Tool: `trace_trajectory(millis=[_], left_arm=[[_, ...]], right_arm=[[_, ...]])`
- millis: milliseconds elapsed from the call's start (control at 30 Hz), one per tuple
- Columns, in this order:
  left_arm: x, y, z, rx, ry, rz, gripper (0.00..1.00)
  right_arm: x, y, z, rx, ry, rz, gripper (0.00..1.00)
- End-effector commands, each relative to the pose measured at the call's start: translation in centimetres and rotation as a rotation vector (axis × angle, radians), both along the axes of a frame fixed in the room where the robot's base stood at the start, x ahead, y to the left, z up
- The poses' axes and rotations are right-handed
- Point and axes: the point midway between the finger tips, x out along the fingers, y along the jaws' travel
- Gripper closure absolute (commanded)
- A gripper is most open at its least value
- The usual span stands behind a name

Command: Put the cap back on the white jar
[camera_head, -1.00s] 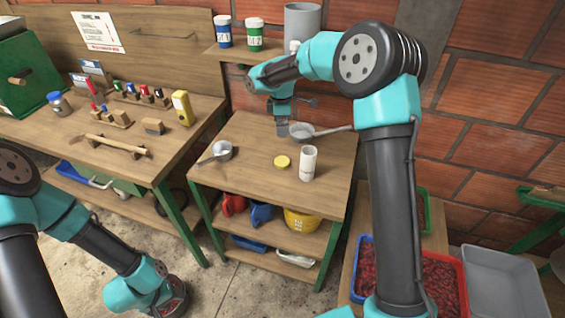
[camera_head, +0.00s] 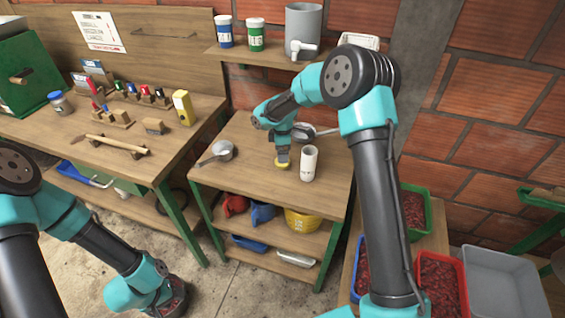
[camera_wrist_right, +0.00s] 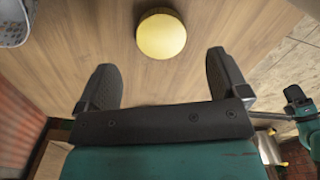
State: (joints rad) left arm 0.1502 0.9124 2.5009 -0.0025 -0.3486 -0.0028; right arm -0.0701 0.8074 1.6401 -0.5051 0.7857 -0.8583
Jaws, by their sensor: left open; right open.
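The white jar (camera_head: 309,163) stands upright and uncapped on the small wooden table (camera_head: 250,185). Part of it shows at the top left corner of the right wrist view (camera_wrist_right: 14,22). The round yellow cap (camera_head: 282,166) lies flat on the table, left of the jar. In the right wrist view, the cap (camera_wrist_right: 161,36) lies just beyond my open, empty right gripper (camera_wrist_right: 160,75), roughly centred between its fingers. In the head view, this gripper (camera_head: 283,155) is over the cap and partly hides it. My left gripper (camera_head: 176,300) is open, low over the floor at bottom left, away from the table.
A small metal pot (camera_head: 222,151) stands left of the cap, and a pan (camera_head: 304,132) is behind the jar, partly hidden by my right arm. A shelf above holds a blue jar (camera_head: 223,31), a green jar (camera_head: 255,34) and a grey tank (camera_head: 302,24). The table's front is clear.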

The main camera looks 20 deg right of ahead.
Motion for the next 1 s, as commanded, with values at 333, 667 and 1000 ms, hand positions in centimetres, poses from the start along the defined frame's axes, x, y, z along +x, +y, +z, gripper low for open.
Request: trace_trajectory(millis=[333, 667, 1000], left_arm=[[0.0, 0.0, 0.0, 0.0, 0.0, 0.0, 0.56], [0.0, 0.0, 0.0, 0.0, 0.0, 0.0, 0.56], [0.0, 0.0, 0.0, 0.0, 0.0, 0.0, 0.56]], right_arm=[[0.0, 0.0, -0.2, 0.0, 0.0, -0.001, 0.07], [-0.3, -0.1, -3.8, 0.0, 0.004, 0.0, 0.07], [-0.2, -0.1, -5.4, 0.0, 0.0, -0.001, 0.07]])
